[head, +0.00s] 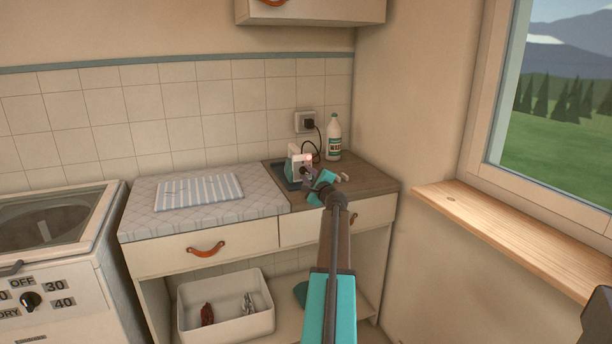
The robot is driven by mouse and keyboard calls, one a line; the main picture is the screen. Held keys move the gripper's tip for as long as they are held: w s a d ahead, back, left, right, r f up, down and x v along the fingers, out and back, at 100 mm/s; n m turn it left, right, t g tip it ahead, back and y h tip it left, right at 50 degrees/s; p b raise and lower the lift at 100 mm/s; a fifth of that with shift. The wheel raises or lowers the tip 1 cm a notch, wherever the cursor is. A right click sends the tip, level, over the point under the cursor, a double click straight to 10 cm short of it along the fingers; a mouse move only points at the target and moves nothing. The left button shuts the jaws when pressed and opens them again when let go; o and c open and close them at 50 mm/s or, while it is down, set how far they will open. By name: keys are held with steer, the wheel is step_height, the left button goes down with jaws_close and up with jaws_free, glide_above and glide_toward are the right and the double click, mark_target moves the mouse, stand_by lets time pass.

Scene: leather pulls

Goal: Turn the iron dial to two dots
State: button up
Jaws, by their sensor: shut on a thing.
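The iron (294,163), white and teal, stands at the back of the brown counter section with its cord running to the wall socket. A small reddish light (309,157) glows on it. My gripper (308,173) is at the iron's right, front side, where the small dark dial sits. It appears shut on the dial, but the fingers and the dial are tiny here and partly hidden by my teal wrist. The dots and the dial's setting cannot be read.
A white bottle (334,138) stands close behind, right of the iron. The socket (306,122) and black cord are behind it. A striped cloth (199,191) lies on the padded counter at left. The wall and window sill (520,240) bound the right side. A bin (226,322) sits below.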

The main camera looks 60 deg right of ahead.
stand_by(0.3)
steer(key=o, duration=0.7)
steer(key=shift+b+v, duration=0.4)
steer(key=shift+v, duration=6.55)
